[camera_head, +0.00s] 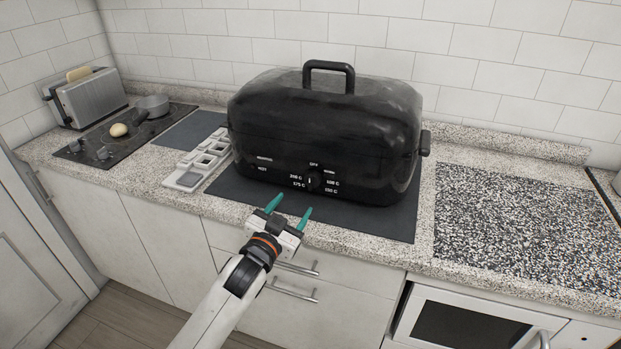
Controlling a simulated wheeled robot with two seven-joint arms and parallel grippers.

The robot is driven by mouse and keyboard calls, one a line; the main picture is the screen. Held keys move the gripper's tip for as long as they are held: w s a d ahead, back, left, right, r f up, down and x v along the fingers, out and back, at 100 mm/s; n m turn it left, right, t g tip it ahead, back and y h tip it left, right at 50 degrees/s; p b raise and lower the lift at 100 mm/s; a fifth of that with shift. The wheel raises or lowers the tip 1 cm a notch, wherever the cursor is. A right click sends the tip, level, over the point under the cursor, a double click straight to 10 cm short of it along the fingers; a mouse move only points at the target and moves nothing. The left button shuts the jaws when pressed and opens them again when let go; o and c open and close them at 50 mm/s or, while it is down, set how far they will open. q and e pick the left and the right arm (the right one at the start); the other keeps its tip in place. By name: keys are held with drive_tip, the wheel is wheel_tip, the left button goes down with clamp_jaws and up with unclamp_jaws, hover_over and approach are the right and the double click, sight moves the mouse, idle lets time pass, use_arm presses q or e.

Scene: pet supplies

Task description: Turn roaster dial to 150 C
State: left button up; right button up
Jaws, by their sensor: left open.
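The black roaster (325,125) with a lid and top handle stands on a dark mat (400,222) on the counter. Its dial (314,181) is low on the front face, ringed by white labels such as OFF, 200 C, 175 C and 150 C. A white mark shows on the dial; its exact setting is too small to tell. My left gripper (289,212) is open and empty, with its green fingertips in front of the roaster, below the dial and a little left of it. They look apart from the dial. My right gripper is not in view.
Left of the roaster are a pale divided tray (183,180), a black cooktop (90,149) with a grey pan (152,106), and a toaster (90,98). A speckled board (520,225) lies to the right. Drawer handles (293,290) and an oven (465,322) are below the counter.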

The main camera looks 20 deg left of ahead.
sight(309, 184)
use_arm(q)
drive_tip(key=w, duration=0.6)
drive_tip(key=w+d, duration=0.1)
drive_tip(key=w, duration=0.3)
drive_tip(key=shift+d+p, duration=0.1)
drive_tip(key=shift+p, duration=0.3)
drive_tip(key=shift+s, duration=0.1)
drive_tip(key=c, duration=1)
